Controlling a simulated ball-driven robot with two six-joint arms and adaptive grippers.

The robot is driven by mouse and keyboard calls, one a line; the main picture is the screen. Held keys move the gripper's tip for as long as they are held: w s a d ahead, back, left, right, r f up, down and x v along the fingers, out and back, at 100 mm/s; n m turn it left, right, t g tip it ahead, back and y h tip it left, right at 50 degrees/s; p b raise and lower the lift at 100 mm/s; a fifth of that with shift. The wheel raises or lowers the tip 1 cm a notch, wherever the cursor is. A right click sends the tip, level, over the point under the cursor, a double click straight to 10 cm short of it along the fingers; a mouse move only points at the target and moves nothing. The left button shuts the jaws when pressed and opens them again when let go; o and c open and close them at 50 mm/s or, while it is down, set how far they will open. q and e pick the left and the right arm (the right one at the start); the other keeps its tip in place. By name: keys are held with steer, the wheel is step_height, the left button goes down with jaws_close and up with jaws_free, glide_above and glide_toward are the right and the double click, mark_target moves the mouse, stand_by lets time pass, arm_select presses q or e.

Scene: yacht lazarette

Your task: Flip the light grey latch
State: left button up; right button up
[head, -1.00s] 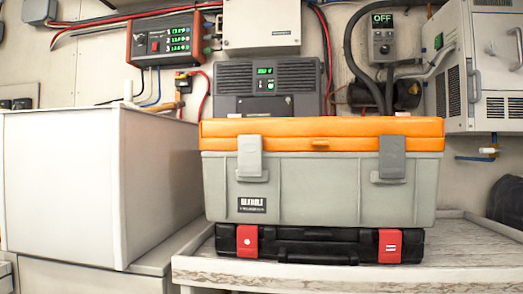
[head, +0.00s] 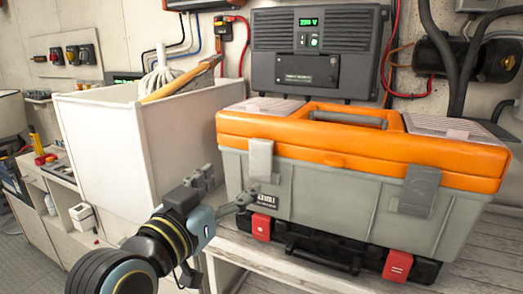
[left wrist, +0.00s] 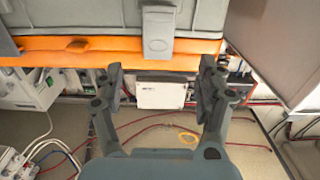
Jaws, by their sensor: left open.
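The light grey latch (head: 260,160) is on the left of the toolbox (head: 330,205) front, lying flat across the seam of orange lid and grey body. It also shows at the top of the left wrist view (left wrist: 158,30), where the picture is upside down. A darker grey latch (head: 419,190) is on the right of the front. My left gripper (head: 228,186) is in front of the toolbox's left end, beside and below the light grey latch. In the wrist view its fingers (left wrist: 160,84) are apart, empty, and clear of the latch. My right gripper is not in view.
The toolbox stands on a black case (head: 318,250) with red clasps, on a pale bench (head: 238,251). A white open bin (head: 125,150) holding rope stands close on the left. A grey unit (head: 318,55) and cables are behind.

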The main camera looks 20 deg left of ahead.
mark_target(259, 161)
arm_select(q)
steer(key=w, duration=0.3)
steer(key=w+p, duration=0.1)
steer(key=w, duration=0.3)
steer(key=w+p, duration=0.1)
steer(key=w, duration=0.2)
steer(key=shift+w+d, duration=0.35)
steer(key=shift+w, duration=0.05)
steer(key=shift+f, duration=0.1)
jaws_close()
